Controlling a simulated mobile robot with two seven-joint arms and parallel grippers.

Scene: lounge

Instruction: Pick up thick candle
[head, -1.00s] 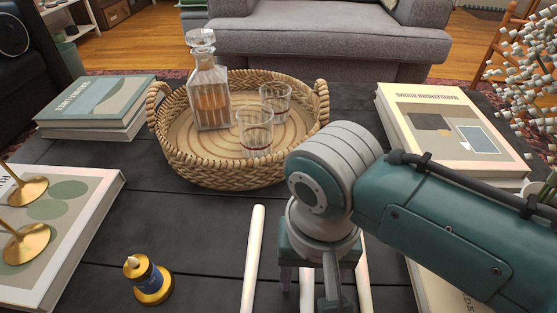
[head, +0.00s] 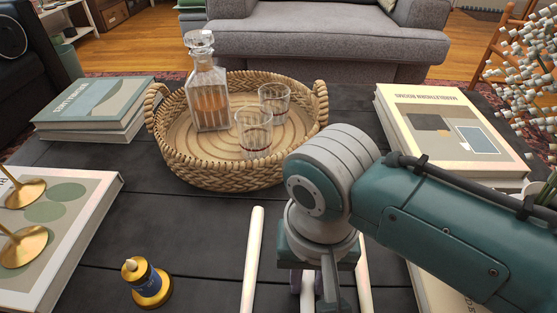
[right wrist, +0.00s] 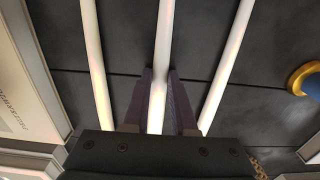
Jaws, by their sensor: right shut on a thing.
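Three long white candles lie side by side on the dark table: a left one (head: 253,260), a middle one (head: 307,288) and a right one (head: 363,278). My right gripper (right wrist: 160,80) is shut on the middle candle, which also shows in the right wrist view (right wrist: 164,35), with a purple finger on each side of it. The outer candles lie apart from the fingers. The wrist hides part of the middle candle in the head view. I cannot tell surely which candle is thickest. My left gripper is not in view.
A woven tray (head: 190,172) with a decanter (head: 209,95) and two glasses stands behind the candles. A blue and gold object (head: 147,284) stands at front left. Books lie on the left (head: 60,225) and right (head: 450,125).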

